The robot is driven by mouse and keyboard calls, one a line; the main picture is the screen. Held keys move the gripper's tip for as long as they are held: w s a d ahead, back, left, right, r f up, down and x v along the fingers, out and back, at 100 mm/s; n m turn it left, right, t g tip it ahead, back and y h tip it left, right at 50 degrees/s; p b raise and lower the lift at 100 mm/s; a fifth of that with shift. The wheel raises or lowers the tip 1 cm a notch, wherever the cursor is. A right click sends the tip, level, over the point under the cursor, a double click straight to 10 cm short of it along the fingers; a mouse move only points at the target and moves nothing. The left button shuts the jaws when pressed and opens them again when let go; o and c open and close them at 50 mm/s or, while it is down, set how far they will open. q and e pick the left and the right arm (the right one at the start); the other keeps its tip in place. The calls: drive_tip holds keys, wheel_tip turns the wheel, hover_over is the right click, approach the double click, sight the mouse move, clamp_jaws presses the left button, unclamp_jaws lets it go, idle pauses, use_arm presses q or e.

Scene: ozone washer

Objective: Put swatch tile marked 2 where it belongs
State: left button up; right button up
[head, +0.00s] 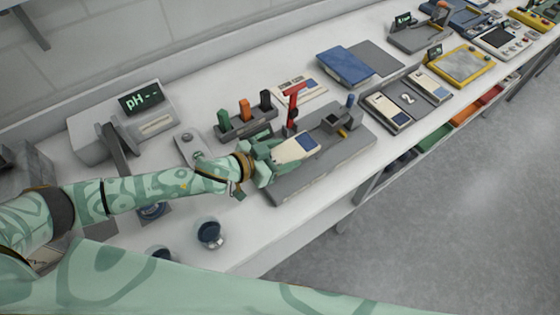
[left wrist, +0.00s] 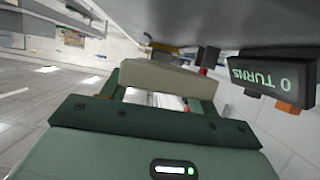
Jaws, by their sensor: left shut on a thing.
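My left gripper (head: 272,160) is shut on a cream swatch tile (head: 297,147) with a dark blue square. The tile is at a grey fixture (head: 318,165) with a red lever (head: 292,100); I cannot tell whether it rests on it. In the left wrist view the tile (left wrist: 170,78) is a pale block between the fingers (left wrist: 158,105). No number shows on it. A dark tray (head: 408,97) to the right has a bare middle place marked 2, between two swatch tiles, a left one (head: 388,110) and a right one (head: 431,85). My right gripper is out of view.
A holder (head: 245,128) with green, orange and black pieces stands behind the fixture. A pH meter (head: 140,100) is at the left, a blue book (head: 345,66) behind. Glass cups (head: 209,233) stand near the front edge. A "0 TURNS" display (left wrist: 272,78) shows in the left wrist view.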

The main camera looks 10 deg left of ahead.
sight(280, 161)
use_arm(q)
drive_tip(key=shift+w+a+f+b, duration=0.15)
drive_tip(key=shift+f+b, duration=0.05)
drive_tip(key=shift+f, duration=0.7)
drive_tip(key=shift+w+a+f+b, duration=0.1)
drive_tip(key=shift+w+f+b, duration=0.1)
drive_tip(key=shift+f, duration=0.65)
drive_tip(key=shift+f, duration=0.25)
drive_tip(key=o, duration=1.1)
drive_tip(key=shift+o, duration=0.2)
